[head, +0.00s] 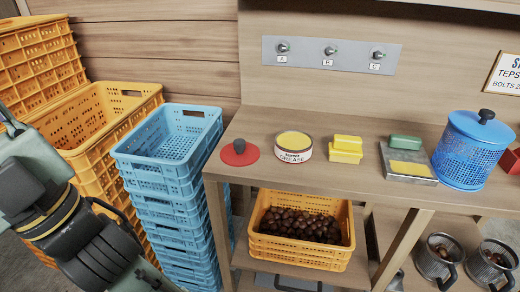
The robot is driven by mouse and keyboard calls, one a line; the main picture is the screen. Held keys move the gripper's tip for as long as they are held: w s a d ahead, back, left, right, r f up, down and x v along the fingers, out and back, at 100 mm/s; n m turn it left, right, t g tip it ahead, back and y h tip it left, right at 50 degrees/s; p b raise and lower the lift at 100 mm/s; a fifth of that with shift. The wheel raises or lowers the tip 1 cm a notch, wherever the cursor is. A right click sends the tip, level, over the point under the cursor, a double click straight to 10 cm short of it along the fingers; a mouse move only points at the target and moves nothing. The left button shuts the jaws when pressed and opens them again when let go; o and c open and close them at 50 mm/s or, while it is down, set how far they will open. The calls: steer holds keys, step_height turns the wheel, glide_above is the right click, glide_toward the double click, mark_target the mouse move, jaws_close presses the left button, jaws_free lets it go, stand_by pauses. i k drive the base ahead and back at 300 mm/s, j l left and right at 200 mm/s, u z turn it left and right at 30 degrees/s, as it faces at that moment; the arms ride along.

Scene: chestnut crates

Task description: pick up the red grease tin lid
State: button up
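The red grease tin lid (240,155) lies flat on the wooden bench top (300,178), near its left end. It is a round red disc with a dark knob in its middle. The open grease tin (293,148), with a white label and yellow grease inside, stands just right of the lid and apart from it. My arm shows at the lower left, in front of the crates and well left of the bench. The fingertips of my gripper do not show.
Right of the tin are yellow blocks (346,148), a green-topped block (406,142), a tray (410,175) and a blue perforated canister (466,160). Blue crates (170,180) and orange crates (95,130) stack left of the bench. A crate of chestnuts (300,252) sits below.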

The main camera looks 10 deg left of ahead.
mark_target(239, 154)
steer(key=i+l, duration=0.1)
steer(key=l, duration=0.3)
steer(key=i+l, duration=0.15)
steer(key=l, duration=0.25)
steer(key=i+l, duration=0.1)
steer(key=l, duration=0.35)
steer(key=u, duration=0.45)
steer(key=l+u, duration=0.1)
steer(key=u, duration=0.85)
steer(key=l+u, duration=0.1)
steer(key=u, duration=0.8)
